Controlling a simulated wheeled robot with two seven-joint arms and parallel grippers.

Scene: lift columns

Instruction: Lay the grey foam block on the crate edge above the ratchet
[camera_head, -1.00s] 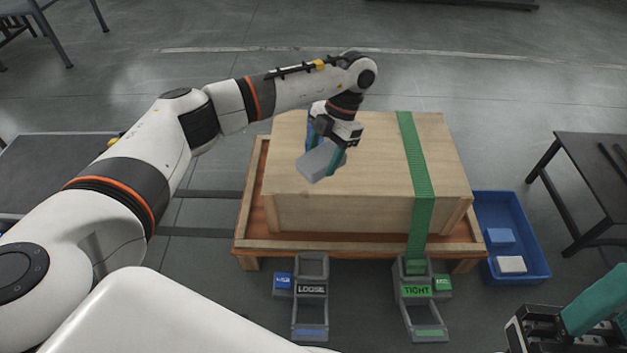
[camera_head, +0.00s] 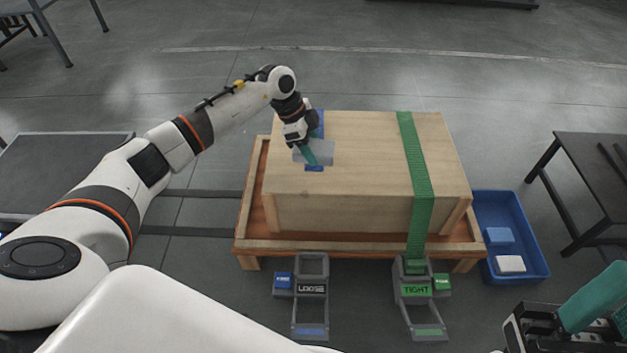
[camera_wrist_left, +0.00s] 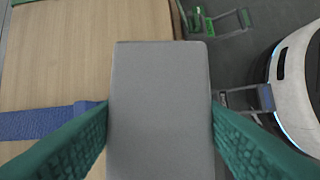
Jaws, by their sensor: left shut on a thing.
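My left gripper (camera_head: 308,150) is shut on the grey foam block (camera_head: 319,150). The block is over the top of the wooden crate (camera_head: 370,180), left of its middle and back from the front edge. In the left wrist view the block (camera_wrist_left: 160,110) fills the middle between the two green fingers. I cannot tell whether it touches the crate. A blue strap (camera_head: 314,168) shows just in front of the block and behind it. The ratchet marked LOOSE (camera_head: 311,290) stands on the floor before the crate. My right gripper (camera_head: 597,305) is cut off at the lower right corner.
A green strap (camera_head: 416,170) crosses the crate's right part, down to the ratchet marked TIGHT (camera_head: 415,291). The crate sits on a wooden pallet (camera_head: 350,242). A blue bin (camera_head: 535,262) with a blue block and a pale block stands right. A dark table (camera_head: 597,165) is farther right.

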